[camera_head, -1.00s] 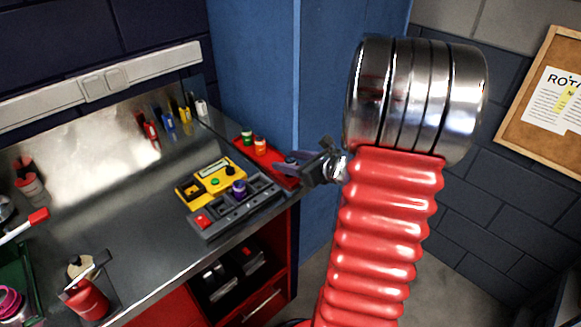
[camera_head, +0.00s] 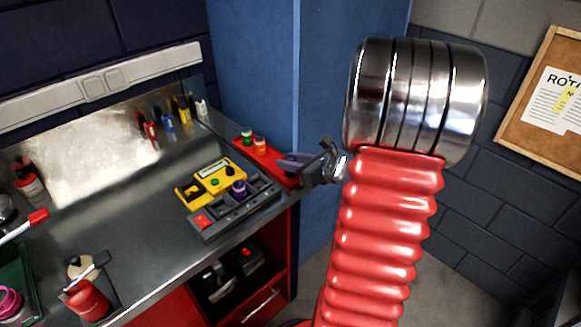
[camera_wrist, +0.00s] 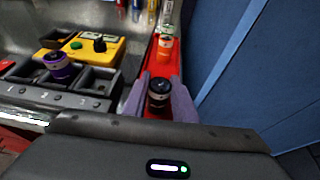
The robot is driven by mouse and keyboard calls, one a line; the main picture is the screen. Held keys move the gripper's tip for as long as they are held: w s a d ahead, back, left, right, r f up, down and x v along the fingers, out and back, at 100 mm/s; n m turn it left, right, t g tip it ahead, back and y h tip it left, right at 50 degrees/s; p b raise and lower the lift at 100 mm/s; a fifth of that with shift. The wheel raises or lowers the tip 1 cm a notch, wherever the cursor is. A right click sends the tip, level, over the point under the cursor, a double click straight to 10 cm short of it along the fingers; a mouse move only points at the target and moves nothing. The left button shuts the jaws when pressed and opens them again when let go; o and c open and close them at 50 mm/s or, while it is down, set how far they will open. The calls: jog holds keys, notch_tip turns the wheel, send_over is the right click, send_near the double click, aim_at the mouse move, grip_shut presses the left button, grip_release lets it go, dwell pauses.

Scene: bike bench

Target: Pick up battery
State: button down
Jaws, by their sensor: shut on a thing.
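A black-topped battery (camera_wrist: 159,94) stands upright between the two grey-purple fingers of my gripper (camera_wrist: 161,86) in the wrist view. The fingers are shut on its sides. It is over the near end of a red tray (camera_wrist: 174,90); I cannot tell if it still touches the tray. In the head view my gripper (camera_head: 292,162) is at the bench's right end and hides this battery. An orange battery (camera_head: 260,143) and a green battery (camera_head: 247,135) stand farther back on the tray. A purple battery (camera_head: 238,188) sits in a slot of a grey holder (camera_head: 233,213).
A yellow device with a dial (camera_head: 218,176) lies behind the grey holder. A blue wall or cabinet side (camera_wrist: 235,70) rises close to the right of the tray. A red canister (camera_head: 87,300) stands at the bench's near left. The bench middle is mostly clear.

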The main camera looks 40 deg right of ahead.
aim_at(290, 159)
jog(key=shift+r, duration=0.15)
notch_tip(290, 159, up, 10)
jog(key=shift+f, duration=0.1)
dwell(0.6)
dwell(0.5)
